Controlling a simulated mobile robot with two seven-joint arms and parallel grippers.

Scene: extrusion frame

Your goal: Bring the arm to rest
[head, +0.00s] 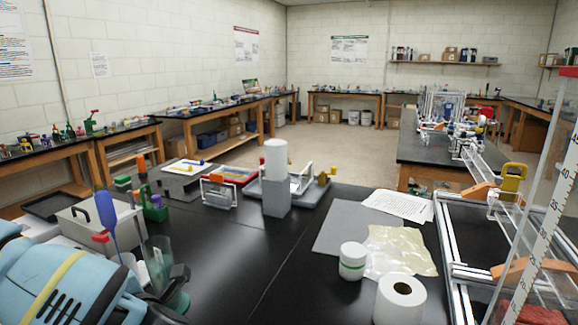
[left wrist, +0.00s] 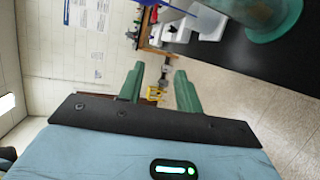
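My left arm (head: 75,285), light blue with a yellow stripe, fills the lower left of the head view. In the left wrist view my left gripper (left wrist: 159,70) has its two green fingers spread apart, with nothing between them. The wrist view looks past the fingers toward the wall and floor, with the picture turned on its side. A clear greenish cup (head: 157,258) stands close beside the gripper in the head view. It also shows large at the top of the left wrist view (left wrist: 268,22). My right gripper is not in view.
A grey box (head: 85,222) and a blue-handled tool (head: 107,215) are near the left arm. A white cylinder on a grey block (head: 276,198), a white jar (head: 352,262) and a paper roll (head: 400,300) stand on the black table. The table's middle front is clear.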

